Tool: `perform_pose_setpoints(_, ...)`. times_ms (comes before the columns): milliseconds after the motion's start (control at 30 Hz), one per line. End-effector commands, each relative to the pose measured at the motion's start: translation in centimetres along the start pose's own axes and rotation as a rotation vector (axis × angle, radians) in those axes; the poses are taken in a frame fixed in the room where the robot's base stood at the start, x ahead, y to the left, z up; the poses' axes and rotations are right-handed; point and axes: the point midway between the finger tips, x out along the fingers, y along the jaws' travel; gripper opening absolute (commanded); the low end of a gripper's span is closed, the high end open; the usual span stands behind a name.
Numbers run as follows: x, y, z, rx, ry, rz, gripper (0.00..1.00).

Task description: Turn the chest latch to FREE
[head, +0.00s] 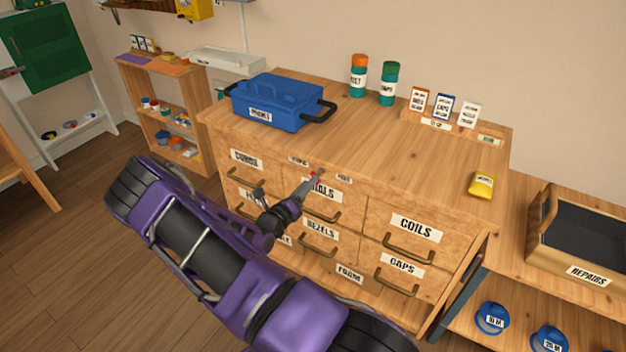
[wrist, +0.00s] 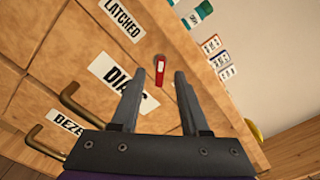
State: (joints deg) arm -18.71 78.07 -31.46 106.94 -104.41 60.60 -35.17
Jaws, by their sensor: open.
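The chest latch is a small red lever with a pale mark (wrist: 160,70) on the front of the wooden chest, above the DIALS drawer label (wrist: 118,72). In the head view the latch (head: 317,174) is partly hidden by my gripper (head: 311,183). In the wrist view my gripper (wrist: 157,72) is open, with one finger on each side of the latch and a gap to each. Whether the fingertips reach its depth I cannot tell. A LATCHED label (wrist: 122,19) shows at the upper left of the wrist view.
Brass drawer handles (head: 408,249) stick out from the chest front. On the chest top (head: 400,150) stand a blue toolbox (head: 268,105), two jars, several cards and a yellow packet (head: 481,185). A REPAIRS crate (head: 590,273) stands at right.

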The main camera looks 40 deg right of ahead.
Motion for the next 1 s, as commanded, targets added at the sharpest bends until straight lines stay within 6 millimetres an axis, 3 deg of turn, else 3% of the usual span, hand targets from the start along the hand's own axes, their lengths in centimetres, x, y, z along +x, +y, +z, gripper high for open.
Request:
perform_pose_setpoints(200,3.0,0.0,-0.1,0.001,0.001,-0.001,0.45)
perform_pose_setpoints(600,3.8,0.0,0.0,0.0,-0.001,0.0,0.45)
perform_pose_setpoints(867,3.8,0.0,0.0,0.0,-0.001,0.0,0.0)
perform_pose_setpoints(1000,3.8,0.0,0.0,0.0,-0.001,0.0,0.0)
